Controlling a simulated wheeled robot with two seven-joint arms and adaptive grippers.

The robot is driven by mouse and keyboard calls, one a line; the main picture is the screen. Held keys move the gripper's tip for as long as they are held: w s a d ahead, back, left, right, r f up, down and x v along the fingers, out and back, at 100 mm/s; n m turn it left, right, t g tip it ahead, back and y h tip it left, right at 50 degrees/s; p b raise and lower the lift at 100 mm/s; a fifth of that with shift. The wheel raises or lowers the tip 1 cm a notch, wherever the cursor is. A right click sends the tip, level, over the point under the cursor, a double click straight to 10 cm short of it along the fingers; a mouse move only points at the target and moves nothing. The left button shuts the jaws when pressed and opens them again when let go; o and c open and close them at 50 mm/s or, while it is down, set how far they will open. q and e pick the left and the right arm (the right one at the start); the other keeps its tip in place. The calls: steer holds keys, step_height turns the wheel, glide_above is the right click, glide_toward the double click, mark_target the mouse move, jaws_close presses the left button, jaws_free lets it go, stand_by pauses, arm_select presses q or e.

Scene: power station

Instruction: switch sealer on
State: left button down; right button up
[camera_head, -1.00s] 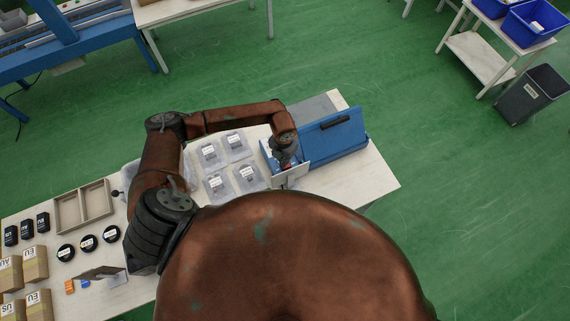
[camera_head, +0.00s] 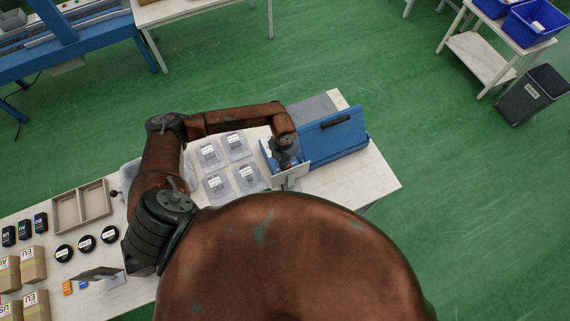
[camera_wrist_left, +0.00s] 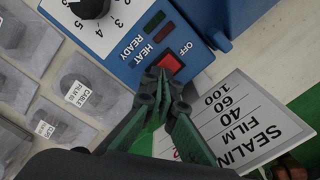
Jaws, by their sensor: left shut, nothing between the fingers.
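The blue sealer (camera_head: 335,138) stands at the right end of the workbench. In the head view this gripper (camera_head: 286,164) is over the sealer's left end. My right gripper is not in view.
A white sign reading SEALING FILM (camera_wrist_left: 245,118) stands close beside the gripper. Clear packs (camera_head: 220,186) lie left of the sealer. A divided wooden tray (camera_head: 82,207), black round containers and cardboard boxes (camera_head: 33,264) are farther left. The bench's right end is clear.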

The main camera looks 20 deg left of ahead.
arm_select(q)
steer(key=shift+f, duration=0.25)
steer(key=shift+r, duration=0.6)
steer(key=shift+r+p, duration=1.5)
steer(key=shift+r, duration=0.45)
steer(key=shift+r+p, duration=0.5)
steer(key=shift+r, duration=0.5)
